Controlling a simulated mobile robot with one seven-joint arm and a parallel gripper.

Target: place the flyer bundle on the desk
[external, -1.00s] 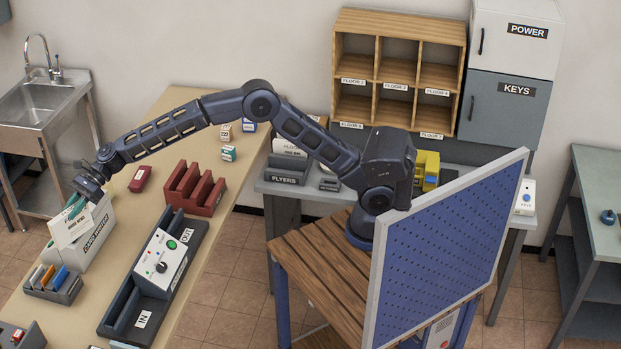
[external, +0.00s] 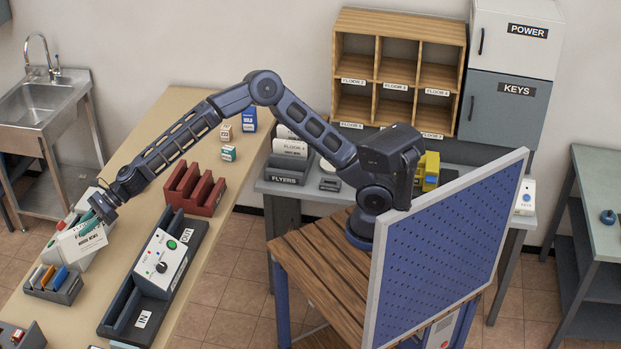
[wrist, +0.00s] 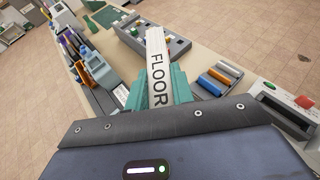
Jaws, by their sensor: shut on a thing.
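The flyer bundle (external: 82,243) is a white block with dark print. My gripper (external: 90,222) is shut on it by its upper part with teal fingers, over the left side of the tan desk (external: 180,105). In the wrist view the bundle (wrist: 157,70) shows "FLOOR" along its edge between the teal fingers (wrist: 160,95); the rest of its label is hidden. The bundle overlaps the white card writer (external: 88,200) in the external view. I cannot tell whether its bottom touches anything.
A tray of coloured pens or cards (external: 53,284) is close to the bundle's lower left. A red rack (external: 193,190) and a dark IN/OUT tray with a button panel (external: 160,258) stand to the right. The far end of the desk has bare room.

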